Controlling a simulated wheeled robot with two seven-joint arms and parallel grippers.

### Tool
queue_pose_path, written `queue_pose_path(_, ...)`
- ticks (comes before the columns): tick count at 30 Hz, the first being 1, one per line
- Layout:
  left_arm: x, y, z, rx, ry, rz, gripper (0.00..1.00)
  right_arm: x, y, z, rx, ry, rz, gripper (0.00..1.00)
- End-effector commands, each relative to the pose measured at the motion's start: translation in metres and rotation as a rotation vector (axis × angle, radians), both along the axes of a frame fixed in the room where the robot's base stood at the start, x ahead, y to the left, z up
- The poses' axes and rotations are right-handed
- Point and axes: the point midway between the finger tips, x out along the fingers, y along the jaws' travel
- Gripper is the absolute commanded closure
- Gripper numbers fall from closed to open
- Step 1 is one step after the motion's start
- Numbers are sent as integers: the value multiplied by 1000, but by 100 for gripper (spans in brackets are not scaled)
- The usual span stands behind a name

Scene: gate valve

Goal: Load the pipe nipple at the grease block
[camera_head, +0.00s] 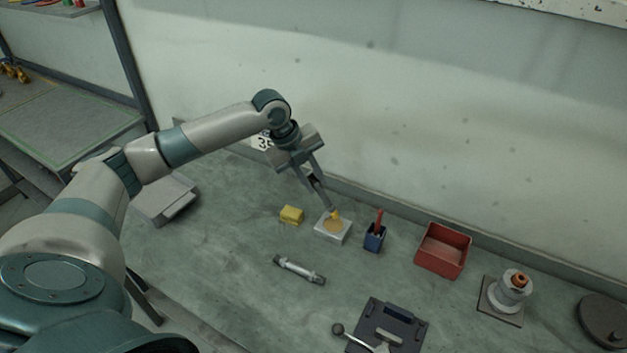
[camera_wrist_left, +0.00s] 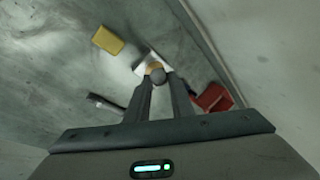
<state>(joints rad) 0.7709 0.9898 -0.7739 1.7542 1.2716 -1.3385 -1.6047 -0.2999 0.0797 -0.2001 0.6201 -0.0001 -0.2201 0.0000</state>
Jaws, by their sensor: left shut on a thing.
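My left gripper (camera_head: 316,182) is shut on a slender grey piece, the pipe nipple (camera_head: 325,197), and points it down at the grease block. In the left wrist view the nipple (camera_wrist_left: 157,76) shows end-on as a grey round between the fingertips (camera_wrist_left: 159,84). The grease block (camera_head: 331,235) is a pale square block with a tan patch on top. A small yellow lump shows at the nipple's lower end, over the patch. I cannot tell whether nipple and block touch. The block (camera_wrist_left: 142,66) is partly hidden in the left wrist view. My right gripper is not in view.
A yellow block (camera_head: 291,215) lies left of the grease block. A blue holder (camera_head: 374,240) with a red stick and a red bin (camera_head: 441,262) stand to the right. A grey pipe (camera_head: 299,269) with dark ends lies in front. Further right is a valve fitting (camera_head: 512,290) on a plate.

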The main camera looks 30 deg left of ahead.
Motion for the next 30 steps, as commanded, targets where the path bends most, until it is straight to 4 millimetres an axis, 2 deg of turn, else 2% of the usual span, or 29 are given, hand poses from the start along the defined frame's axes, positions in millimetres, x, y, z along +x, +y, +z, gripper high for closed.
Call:
queue_pose_path(1, 0, 0, 8, -1, -1, 0, 100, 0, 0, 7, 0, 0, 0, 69)
queue_pose_path(15, 0, 0, 38, -1, -2, 0, 100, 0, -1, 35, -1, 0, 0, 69)
queue_pose_path(30, 0, 0, 39, 0, -2, 1, 100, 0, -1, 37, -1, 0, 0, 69)
